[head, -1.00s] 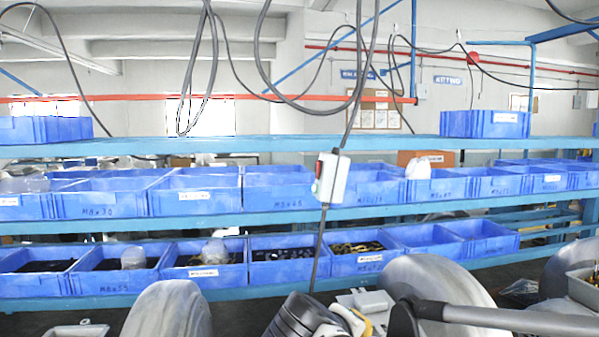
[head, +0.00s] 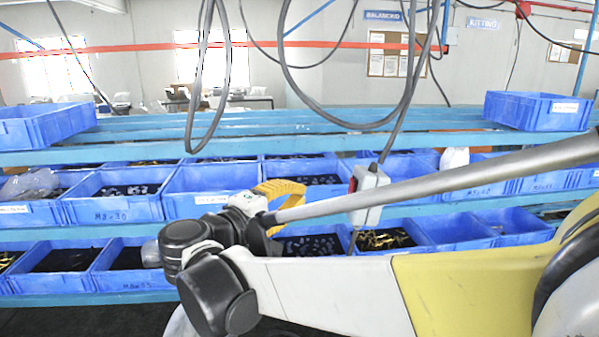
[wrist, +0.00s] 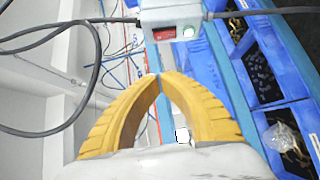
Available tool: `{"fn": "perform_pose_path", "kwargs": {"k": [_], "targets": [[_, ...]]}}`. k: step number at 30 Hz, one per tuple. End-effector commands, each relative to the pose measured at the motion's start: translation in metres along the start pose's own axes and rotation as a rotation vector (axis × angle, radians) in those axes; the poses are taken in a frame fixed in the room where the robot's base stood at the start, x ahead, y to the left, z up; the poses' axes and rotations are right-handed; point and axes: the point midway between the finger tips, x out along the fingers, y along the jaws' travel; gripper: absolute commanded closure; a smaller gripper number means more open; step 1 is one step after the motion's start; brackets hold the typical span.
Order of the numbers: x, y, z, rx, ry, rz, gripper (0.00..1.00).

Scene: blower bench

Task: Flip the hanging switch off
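The hanging switch is a small pale box (head: 370,196) on a dark cable in the head view, in front of the blue bins, with a red part on its left side. In the wrist view the switch box (wrist: 170,14) is at the top middle, showing a red and a green part on its near face. My gripper (wrist: 157,76) has yellow fingers whose tips come together with nothing between them. They point at the box and appear apart from it. In the head view my gripper (head: 300,190) is left of the box, and my arm crosses in front of the box's lower area.
Blue bins (head: 115,195) with parts fill the blue shelves (head: 250,125) behind the switch. Looped dark cables (head: 290,75) hang from above, and the switch's cable runs across the top of the wrist view. There is open air left of the switch.

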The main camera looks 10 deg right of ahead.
Motion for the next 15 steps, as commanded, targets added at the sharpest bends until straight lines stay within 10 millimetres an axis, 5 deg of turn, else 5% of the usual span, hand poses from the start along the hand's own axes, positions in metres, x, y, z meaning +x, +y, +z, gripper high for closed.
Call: {"fn": "perform_pose_path", "kwargs": {"k": [8,15], "targets": [[0.006,0.000,0.001,0.000,-0.002,-0.002,1.00],[0.046,0.001,0.001,0.000,-0.005,-0.002,1.00]]}}
